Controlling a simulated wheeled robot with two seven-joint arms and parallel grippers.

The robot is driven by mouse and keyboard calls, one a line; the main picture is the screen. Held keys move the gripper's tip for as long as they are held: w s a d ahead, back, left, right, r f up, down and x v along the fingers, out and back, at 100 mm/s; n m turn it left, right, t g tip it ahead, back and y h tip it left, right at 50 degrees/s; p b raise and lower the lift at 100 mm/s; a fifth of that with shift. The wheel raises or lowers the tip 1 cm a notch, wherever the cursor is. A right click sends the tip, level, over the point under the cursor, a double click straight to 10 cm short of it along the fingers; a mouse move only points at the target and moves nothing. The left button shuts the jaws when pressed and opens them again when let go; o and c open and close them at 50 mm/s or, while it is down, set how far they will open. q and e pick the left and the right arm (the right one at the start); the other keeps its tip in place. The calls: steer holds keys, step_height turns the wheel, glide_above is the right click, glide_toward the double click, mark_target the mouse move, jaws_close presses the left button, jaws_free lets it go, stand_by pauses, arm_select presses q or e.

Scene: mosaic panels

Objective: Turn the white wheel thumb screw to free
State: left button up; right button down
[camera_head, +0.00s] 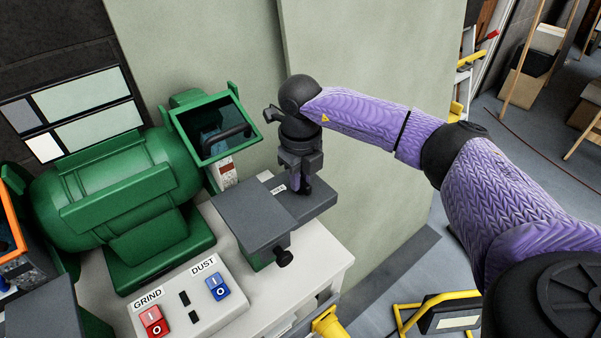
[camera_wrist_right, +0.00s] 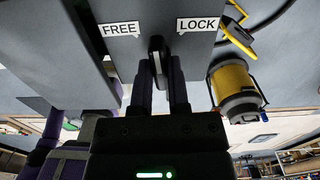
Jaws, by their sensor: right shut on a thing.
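My right gripper (camera_head: 301,190) points down at the grey tool rest plate (camera_head: 322,198) on the right side of the green bench grinder (camera_head: 120,185). In the right wrist view the gripper (camera_wrist_right: 160,62) is shut on a dark thumb screw (camera_wrist_right: 157,46), whose flat head shows between the two fingers. The thumb screw stands between a FREE label (camera_wrist_right: 119,29) on the left and a LOCK label (camera_wrist_right: 197,24) on the right. Its lower part is hidden by the fingers. I see no white wheel clearly. My left gripper is not in view.
A second black knob (camera_head: 284,257) sticks out below the front grey plate (camera_head: 252,212). A switch box (camera_head: 190,300) with GRIND and DUST buttons stands on the bench front. A yellow cylinder (camera_head: 329,323) hangs by the bench; it also shows in the wrist view (camera_wrist_right: 235,85).

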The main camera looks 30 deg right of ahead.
steer(key=n, duration=0.3)
steer(key=shift+n, duration=0.4)
steer(key=n, duration=0.4)
steer(key=shift+w+n, duration=0.1)
steer(key=shift+n, duration=0.2)
steer(key=c, duration=0.6)
jaws_free()
